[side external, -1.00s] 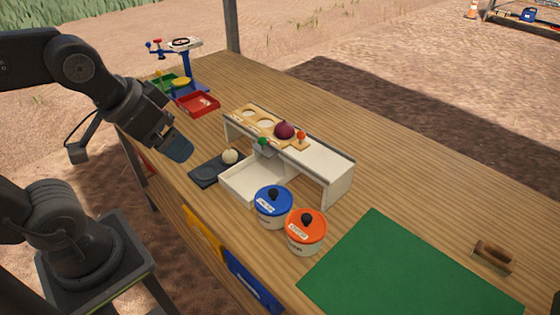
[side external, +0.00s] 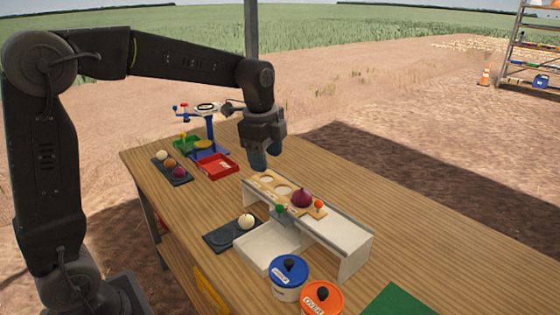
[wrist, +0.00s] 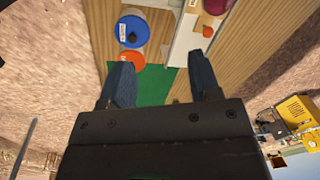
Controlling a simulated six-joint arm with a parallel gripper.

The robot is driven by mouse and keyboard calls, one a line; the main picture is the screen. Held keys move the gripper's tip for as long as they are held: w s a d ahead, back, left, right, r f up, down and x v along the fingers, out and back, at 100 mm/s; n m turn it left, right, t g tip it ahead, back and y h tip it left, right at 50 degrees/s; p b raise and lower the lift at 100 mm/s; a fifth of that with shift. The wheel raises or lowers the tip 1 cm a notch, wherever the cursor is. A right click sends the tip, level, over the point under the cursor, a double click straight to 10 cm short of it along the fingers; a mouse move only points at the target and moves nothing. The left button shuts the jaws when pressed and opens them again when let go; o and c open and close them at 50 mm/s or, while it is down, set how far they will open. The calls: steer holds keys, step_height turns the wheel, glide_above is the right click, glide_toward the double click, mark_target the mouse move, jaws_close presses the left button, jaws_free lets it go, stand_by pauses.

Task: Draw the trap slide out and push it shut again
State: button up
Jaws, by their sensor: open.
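A white bench-like stand (side external: 356,247) carries a pale wooden strip (side external: 266,180) with round holes. A red onion (side external: 301,197) sits on the strip; part of it shows at the top of the wrist view (wrist: 215,5). An orange-red knob (side external: 318,204) is beside the onion and a green knob (side external: 279,209) is on the stand's near side. I cannot tell which knob belongs to the trap slide. My gripper (side external: 265,160) points down, open and empty, above the far left end of the stand. Its two fingers are apart in the wrist view (wrist: 160,63).
A white tray (side external: 258,248) lies before the stand. Beside it are a dark plate (side external: 222,237) with a white onion (side external: 246,221), a blue-lidded pot (side external: 289,268) and an orange-lidded pot (side external: 322,296). A red tray (side external: 217,168) and scale (side external: 207,125) stand farther left.

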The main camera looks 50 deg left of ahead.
mark_target(280, 205)
steer(key=w+a+f+m+g, duration=0.1)
steer(key=w+a+f+m, duration=0.1)
steer(key=w+f+m, duration=0.3)
steer(key=shift+n, duration=0.3)
steer(key=f, duration=1.3)
steer(key=shift+w+a+f, duration=0.15)
steer(key=shift+w+f, duration=0.05)
steer(key=shift+w, duration=0.2)
